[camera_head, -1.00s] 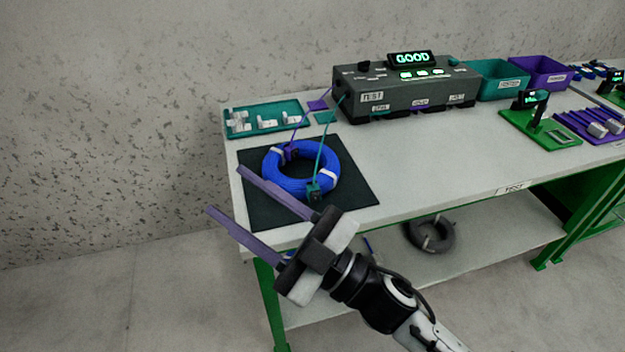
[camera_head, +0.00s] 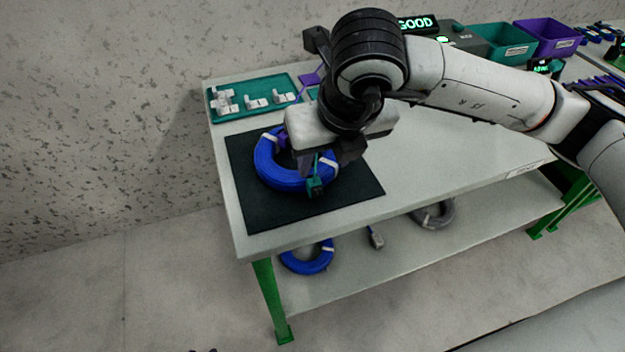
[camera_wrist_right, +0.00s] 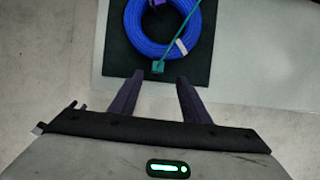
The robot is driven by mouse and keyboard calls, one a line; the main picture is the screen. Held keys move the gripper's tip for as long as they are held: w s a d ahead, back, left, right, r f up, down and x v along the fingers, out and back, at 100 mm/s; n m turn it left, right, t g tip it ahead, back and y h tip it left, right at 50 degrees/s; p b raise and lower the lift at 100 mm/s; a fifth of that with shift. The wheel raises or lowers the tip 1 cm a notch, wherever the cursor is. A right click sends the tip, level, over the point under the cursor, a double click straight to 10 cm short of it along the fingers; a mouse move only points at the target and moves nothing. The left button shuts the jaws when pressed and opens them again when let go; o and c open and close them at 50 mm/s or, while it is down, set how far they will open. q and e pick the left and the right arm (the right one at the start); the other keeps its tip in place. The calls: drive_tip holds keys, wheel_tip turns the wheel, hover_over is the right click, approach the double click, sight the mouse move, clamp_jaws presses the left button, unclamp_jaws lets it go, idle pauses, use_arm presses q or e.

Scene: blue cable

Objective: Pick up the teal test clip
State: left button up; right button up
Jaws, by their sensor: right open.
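The teal test clip (camera_head: 315,186) sits at the near side of the blue cable coil (camera_head: 265,172), on the black mat (camera_head: 260,212). In the right wrist view the teal clip (camera_wrist_right: 158,67) lies just beyond my fingertips, roughly centred between them, with its teal lead running up to the right. My right gripper (camera_wrist_right: 157,77) is open and empty, pointing down over the near part of the coil. In the head view my right gripper (camera_head: 318,162) and arm hide part of the coil. A purple clip (camera_wrist_right: 155,3) is on the coil's far side. My left gripper is not seen.
A teal tray (camera_head: 262,104) with white parts stands at the back left. The tester (camera_head: 465,40) reading GOOD is partly hidden by my arm. Teal (camera_head: 500,58) and purple (camera_head: 570,48) bins stand at the back right. Another blue coil (camera_head: 308,268) lies on the lower shelf.

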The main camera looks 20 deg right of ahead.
sight(315, 182)
drive_tip(key=x, duration=0.4)
drive_tip(key=p+x, duration=0.1)
drive_tip(key=x, duration=0.3)
drive_tip(key=shift+a+f, duration=0.2)
drive_tip(key=shift+f, duration=0.2)
clamp_jaws()
